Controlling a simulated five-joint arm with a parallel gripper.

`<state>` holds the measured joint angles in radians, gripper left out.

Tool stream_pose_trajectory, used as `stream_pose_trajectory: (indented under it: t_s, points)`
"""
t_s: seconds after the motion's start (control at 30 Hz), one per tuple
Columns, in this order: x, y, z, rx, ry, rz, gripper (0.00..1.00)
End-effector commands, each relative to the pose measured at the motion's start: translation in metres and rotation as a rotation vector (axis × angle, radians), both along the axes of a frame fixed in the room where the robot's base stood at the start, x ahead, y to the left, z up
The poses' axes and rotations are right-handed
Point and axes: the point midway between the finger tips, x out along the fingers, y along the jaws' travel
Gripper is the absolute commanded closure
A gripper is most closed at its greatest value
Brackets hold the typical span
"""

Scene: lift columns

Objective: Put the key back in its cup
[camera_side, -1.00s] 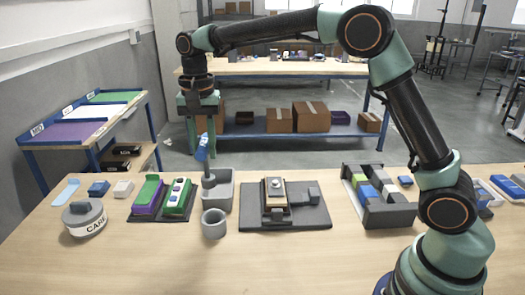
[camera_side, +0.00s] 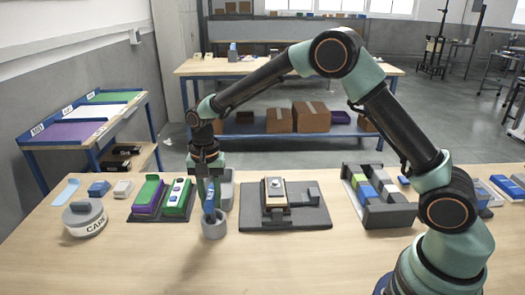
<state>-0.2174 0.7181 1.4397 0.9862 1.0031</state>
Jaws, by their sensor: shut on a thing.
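The key shows as a blue head (camera_side: 209,201) between the fingers of my gripper (camera_side: 209,196). My gripper is shut on it and points down, with the key slightly tilted. The round grey cup (camera_side: 214,230) stands on the table directly below. The key's grey shaft is hidden at the cup's mouth and appears to be inside the cup. I cannot tell how deep it sits or whether it touches the bottom.
A grey square holder (camera_side: 228,190) stands just behind the cup. A dark mat with a small device (camera_side: 285,215) is to the right, and a purple and green block set (camera_side: 160,198) to the left. A round labelled tin (camera_side: 85,218) sits further left. The front table is clear.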

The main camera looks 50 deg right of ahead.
Motion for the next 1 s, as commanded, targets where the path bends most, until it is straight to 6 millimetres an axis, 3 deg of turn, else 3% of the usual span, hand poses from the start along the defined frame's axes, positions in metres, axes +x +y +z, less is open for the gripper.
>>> stream_pose_trajectory:
  t_s: [0.3,0.33,0.4,0.77,1.0]
  points:
    - [0.0,0.0,-0.002,0.0,-0.001,0.0,1.0]
    - [0.0,0.0,-0.003,0.0,0.0,0.0,0.66]
    - [0.0,0.0,-0.002,0.001,-0.001,0.0,0.4]
    - [0.0,0.0,0.0,0.0,-0.001,0.0,0.4]
    - [0.001,0.0,0.033,0.001,-0.007,0.0,0.4]
